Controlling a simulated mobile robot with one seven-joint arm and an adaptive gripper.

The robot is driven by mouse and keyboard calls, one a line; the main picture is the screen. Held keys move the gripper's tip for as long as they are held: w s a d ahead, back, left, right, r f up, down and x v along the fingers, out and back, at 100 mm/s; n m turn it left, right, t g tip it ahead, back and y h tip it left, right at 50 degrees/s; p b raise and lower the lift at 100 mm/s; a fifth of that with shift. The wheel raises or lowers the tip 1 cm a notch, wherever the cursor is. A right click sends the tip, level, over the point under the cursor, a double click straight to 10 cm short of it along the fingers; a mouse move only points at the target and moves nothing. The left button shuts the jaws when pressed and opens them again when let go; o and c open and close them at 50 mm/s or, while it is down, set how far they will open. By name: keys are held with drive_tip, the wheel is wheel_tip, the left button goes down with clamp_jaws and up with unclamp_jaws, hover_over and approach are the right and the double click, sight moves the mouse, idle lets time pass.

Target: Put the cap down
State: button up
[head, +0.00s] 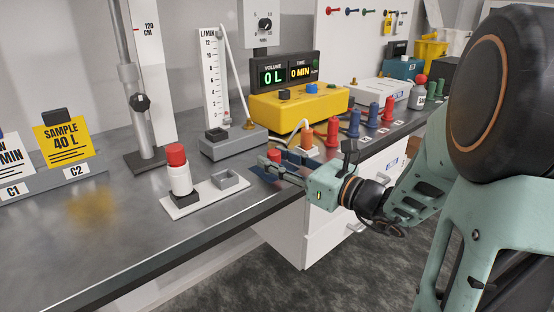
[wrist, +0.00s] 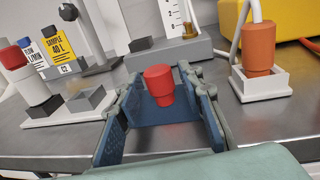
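A red cap (wrist: 159,84) is between the fingers of my gripper (wrist: 158,92) in the wrist view. Gaps show on both sides of the cap, so the fingers look open around it. A blue surface (wrist: 165,137) lies below the cap; whether the cap rests on it is hard to tell. In the head view my gripper (head: 276,164) is low at the bench's front edge, and the red cap (head: 274,155) shows at its fingertips, partly hidden by a finger.
Left of my gripper, a white plate (head: 190,208) holds a white bottle with a red top (head: 179,170) and an empty grey socket (head: 228,180). A grey block (head: 232,145) stands behind. An orange plug (head: 306,134) is close on the right. The bench at left front is clear.

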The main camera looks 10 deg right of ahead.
drive_tip(key=shift+r, duration=0.1)
drive_tip(key=shift+s+d+r+p, duration=0.1)
drive_tip(key=shift+r+p, duration=0.1)
drive_tip(key=shift+p, duration=0.1)
drive_tip(key=p+v, duration=0.2)
drive_tip(key=v, duration=0.9)
drive_tip(key=shift+s+d, duration=0.2)
drive_tip(key=shift+s, duration=0.1)
